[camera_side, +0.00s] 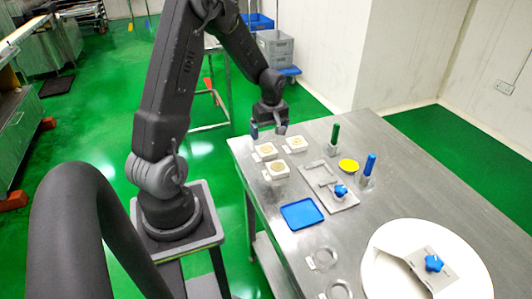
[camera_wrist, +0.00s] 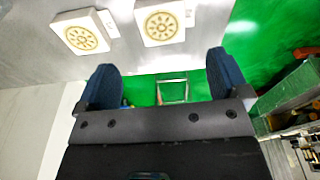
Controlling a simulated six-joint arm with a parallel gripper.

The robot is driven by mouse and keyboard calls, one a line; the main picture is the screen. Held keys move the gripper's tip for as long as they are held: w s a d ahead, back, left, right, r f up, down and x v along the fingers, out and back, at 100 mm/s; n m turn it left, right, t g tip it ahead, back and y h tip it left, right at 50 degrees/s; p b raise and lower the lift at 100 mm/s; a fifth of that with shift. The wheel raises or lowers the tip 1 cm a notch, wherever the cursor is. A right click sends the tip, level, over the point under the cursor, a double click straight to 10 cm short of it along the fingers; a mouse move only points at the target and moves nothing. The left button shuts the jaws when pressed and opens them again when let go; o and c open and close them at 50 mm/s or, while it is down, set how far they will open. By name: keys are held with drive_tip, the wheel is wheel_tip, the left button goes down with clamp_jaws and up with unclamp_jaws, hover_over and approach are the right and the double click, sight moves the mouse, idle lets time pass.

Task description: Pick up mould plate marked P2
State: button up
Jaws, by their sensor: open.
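Three white square mould plates with round patterned centres and small tabs lie on the steel table: one at the back left (camera_side: 265,151), one at the back right (camera_side: 295,144), one nearer (camera_side: 276,170). Their markings are too small to read, so I cannot tell which is P2. The wrist view shows two plates, a left one (camera_wrist: 85,32) and a right one (camera_wrist: 161,22), beyond my fingertips. My gripper (camera_side: 268,131) is open and empty, near the table's back left corner, above and behind the plates. Its blue fingers also show in the wrist view (camera_wrist: 164,78).
A large white disc (camera_side: 400,262) stands at the front right. The right side is mostly clear.

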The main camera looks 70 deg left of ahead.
sight(267, 149)
drive_tip(key=f, duration=0.5)
drive_tip(key=a+f, duration=0.1)
drive_tip(key=f, duration=0.2)
drive_tip(key=shift+s+f, duration=0.2)
drive_tip(key=shift+c, duration=0.2)
drive_tip(key=c, duration=1)
drive_tip(key=shift+r, duration=0.15)
